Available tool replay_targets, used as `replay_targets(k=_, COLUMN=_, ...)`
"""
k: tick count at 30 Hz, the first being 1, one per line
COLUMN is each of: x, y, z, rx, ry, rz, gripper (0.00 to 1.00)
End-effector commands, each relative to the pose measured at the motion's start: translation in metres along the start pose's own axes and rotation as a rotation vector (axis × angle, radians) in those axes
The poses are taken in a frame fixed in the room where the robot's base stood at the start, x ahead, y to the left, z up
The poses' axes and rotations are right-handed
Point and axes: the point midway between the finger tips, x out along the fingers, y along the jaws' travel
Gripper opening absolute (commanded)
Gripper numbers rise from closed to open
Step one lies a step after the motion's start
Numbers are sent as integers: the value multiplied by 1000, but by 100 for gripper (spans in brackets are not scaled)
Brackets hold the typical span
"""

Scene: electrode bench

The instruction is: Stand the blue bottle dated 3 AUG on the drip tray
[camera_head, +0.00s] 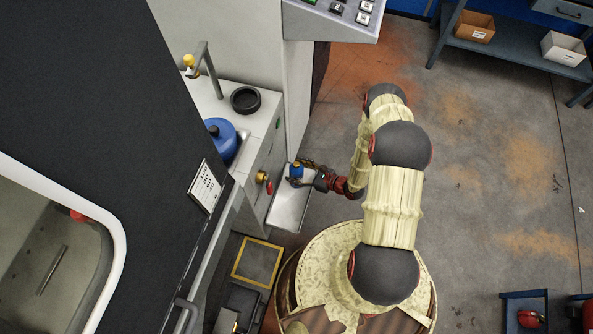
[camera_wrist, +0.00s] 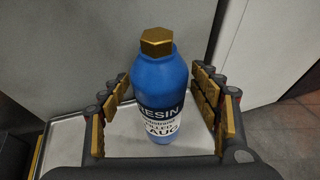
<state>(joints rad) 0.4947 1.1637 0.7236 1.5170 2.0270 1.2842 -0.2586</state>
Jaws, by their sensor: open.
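A blue bottle (camera_wrist: 160,85) with a gold hexagonal cap stands upright between the open fingers of my gripper (camera_wrist: 160,103) in the wrist view. Its label shows RESIN, FILLED and AUG; I cannot make out the day number clearly. A gap shows between the bottle and the fingers on each side.
A cabinet with a brass knob (camera_head: 262,177) stands left of the tray. The counter above holds a blue container (camera_head: 221,138) and a black round dish (camera_head: 245,99). A yellow-bordered floor square (camera_head: 257,261) lies nearer. Open floor (camera_head: 480,180) is to the right.

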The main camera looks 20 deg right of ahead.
Motion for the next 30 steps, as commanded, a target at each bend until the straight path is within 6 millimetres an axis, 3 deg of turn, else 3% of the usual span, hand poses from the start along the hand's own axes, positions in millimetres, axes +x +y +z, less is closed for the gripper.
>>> replay_targets(k=8, x=-2, y=0, z=4, rx=0, ry=0, rz=0, gripper=63)
replay_targets(k=24, x=-90, y=-1, z=4, rx=2, ry=-1, rz=-5, gripper=63)
replay_targets(k=30, x=-113, y=-1, z=3, rx=0, ry=0, rz=-2, gripper=63)
